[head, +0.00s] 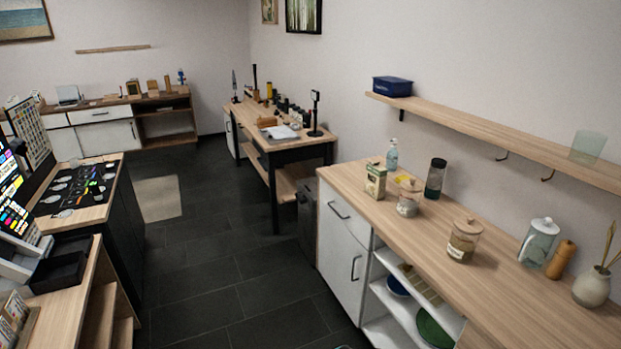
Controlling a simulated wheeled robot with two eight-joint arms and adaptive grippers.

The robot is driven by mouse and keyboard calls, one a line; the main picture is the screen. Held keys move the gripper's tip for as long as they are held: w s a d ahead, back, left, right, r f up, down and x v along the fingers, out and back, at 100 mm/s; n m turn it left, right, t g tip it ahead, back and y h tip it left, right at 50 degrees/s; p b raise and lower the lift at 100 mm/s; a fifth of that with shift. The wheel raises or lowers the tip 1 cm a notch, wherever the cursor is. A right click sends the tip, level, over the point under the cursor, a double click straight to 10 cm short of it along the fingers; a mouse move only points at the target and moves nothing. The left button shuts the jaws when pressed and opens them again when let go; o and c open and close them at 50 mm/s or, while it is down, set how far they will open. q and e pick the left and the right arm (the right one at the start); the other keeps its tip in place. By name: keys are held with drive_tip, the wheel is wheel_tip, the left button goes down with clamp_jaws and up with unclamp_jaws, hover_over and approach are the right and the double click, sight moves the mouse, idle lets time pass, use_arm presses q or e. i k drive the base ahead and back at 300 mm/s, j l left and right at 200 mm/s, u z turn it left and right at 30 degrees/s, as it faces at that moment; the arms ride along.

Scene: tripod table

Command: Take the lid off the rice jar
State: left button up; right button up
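Two lidded glass jars stand on the wooden counter at the right. The farther jar (408,204) holds something pale and has a light wooden lid (410,185) on it. The nearer jar (461,246) has brownish contents, a pale label and a wooden lid (467,226) on top. I cannot tell for sure which one is the rice jar; the farther one has the paler contents. Neither of my grippers is in view.
The counter (505,290) also bears a green box (375,182), a bottle (392,155), a dark tumbler (435,178), a glass pitcher (537,243), a wooden mill (560,261) and a vase (591,287). A shelf (480,132) hangs above. The dark floor (225,280) is open.

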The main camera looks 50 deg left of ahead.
sight(410, 185)
drive_tip(key=u, duration=1.1)
drive_tip(key=i+j+z, duration=0.15)
drive_tip(key=z, duration=0.3)
drive_tip(key=j+z, duration=0.25)
drive_tip(key=z, duration=0.15)
drive_tip(key=i+j+z, duration=0.15)
drive_tip(key=j+z, duration=0.15)
drive_tip(key=z, duration=0.15)
drive_tip(key=k+j+z, duration=0.1)
drive_tip(key=j+z, duration=0.35)
drive_tip(key=j, duration=2.15)
